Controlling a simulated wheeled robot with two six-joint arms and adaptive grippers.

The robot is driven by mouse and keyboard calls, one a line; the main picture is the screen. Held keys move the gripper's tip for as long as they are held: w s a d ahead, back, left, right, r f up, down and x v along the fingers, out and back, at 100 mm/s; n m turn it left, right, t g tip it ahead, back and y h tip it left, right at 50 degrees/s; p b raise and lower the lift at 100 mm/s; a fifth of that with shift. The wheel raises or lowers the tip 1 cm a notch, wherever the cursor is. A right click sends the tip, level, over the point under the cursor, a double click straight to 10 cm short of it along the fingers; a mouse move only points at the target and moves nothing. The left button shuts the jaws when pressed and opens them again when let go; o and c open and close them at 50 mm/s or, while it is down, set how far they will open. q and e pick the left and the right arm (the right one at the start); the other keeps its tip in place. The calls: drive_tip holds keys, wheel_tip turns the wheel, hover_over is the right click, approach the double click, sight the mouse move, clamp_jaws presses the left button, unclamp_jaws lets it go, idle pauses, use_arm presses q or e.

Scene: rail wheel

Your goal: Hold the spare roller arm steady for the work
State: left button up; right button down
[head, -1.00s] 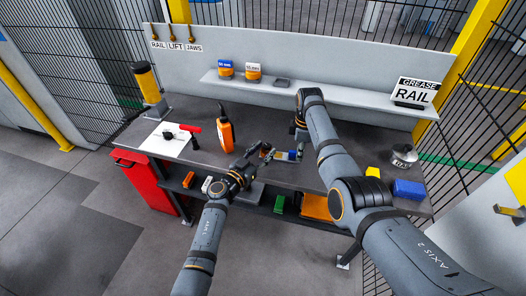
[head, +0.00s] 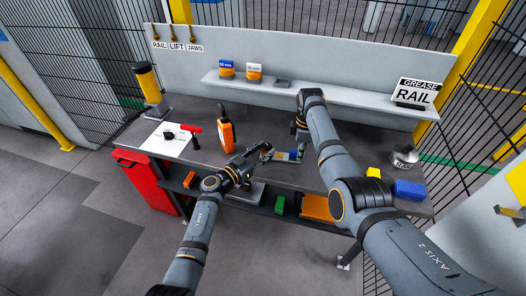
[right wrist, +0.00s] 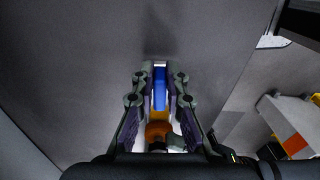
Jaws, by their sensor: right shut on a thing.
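The spare roller arm, with a blue bar (right wrist: 160,88) and a yellow and orange end (right wrist: 158,130), lies between the fingers of my right gripper (right wrist: 160,75) in the right wrist view. That gripper is shut on it. In the head view the blue part (head: 293,155) shows small, just above the bench front, below my right wrist. My left gripper (head: 267,152) is close to its left end. I cannot tell whether it touches the arm or whether its fingers are open.
An orange bottle (head: 226,135) stands on the bench (head: 330,177) left of my left gripper. A white sheet (head: 165,143) with a red-handled tool lies farther left. A shelf (head: 330,95) runs behind.

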use_arm(q)
drive_tip(key=shift+o, duration=0.6)
drive_tip(key=v, duration=1.2)
